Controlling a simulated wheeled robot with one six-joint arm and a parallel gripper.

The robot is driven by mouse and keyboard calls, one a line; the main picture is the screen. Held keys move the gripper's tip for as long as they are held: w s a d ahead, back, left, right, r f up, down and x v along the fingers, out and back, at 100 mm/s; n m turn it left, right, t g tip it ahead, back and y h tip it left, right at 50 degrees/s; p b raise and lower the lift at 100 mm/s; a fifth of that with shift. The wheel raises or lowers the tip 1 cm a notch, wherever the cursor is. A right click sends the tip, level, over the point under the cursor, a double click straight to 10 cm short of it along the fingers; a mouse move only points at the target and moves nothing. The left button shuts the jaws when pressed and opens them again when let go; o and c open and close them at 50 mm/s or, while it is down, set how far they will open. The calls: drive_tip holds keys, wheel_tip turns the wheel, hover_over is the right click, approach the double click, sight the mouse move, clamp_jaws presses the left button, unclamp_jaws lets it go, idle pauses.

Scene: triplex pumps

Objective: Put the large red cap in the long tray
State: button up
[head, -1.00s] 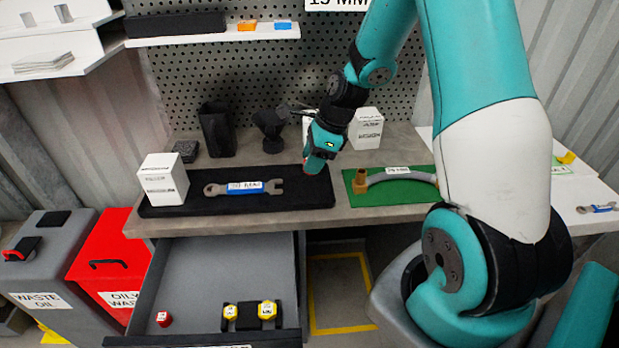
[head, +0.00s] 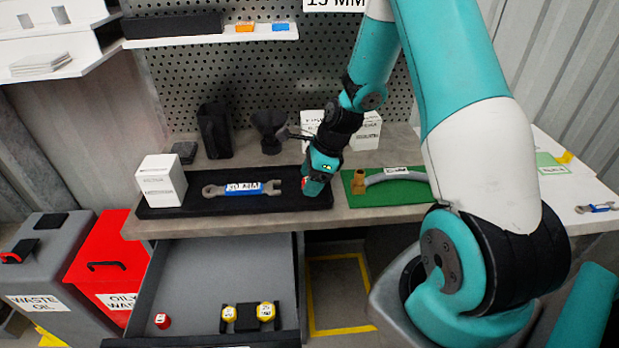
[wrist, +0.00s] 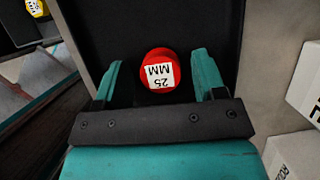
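The large red cap (wrist: 159,70), labelled 25 MM, is between my gripper's fingers in the wrist view, with a visible gap on each side. It appears to rest on the floor of the long black tray (wrist: 218,18). In the head view only a bit of the red cap (head: 306,182) shows beside the fingers. The tray (head: 215,209) lies on the bench, and my gripper (head: 314,186) is low over its right end. My gripper (wrist: 158,78) is open around the cap.
A wrench (head: 242,188) and a white box (head: 161,181) are in the tray's left and middle. A green mat (head: 390,194) with a bent pipe lies just right.

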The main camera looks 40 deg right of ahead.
drive_tip(key=v, duration=1.2)
drive_tip(key=s+a+r+n+g, duration=0.1)
drive_tip(key=s+a+r+n, duration=0.25)
drive_tip(key=a+n, duration=0.4)
drive_tip(key=s+a+r+n, duration=0.2)
drive_tip(key=a+r+n, duration=0.2)
drive_tip(key=a+n, duration=0.4)
drive_tip(key=s+a+r+n+g, duration=0.1)
drive_tip(key=s+a+r+n, duration=0.2)
drive_tip(key=s+a+n, duration=0.8)
drive_tip(key=s+n, duration=0.2)
drive_tip(key=n, duration=0.3)
drive_tip(key=shift+s+a+r+y, duration=0.25)
drive_tip(key=shift+s+r+y, duration=0.05)
drive_tip(key=shift+s+r, duration=0.05)
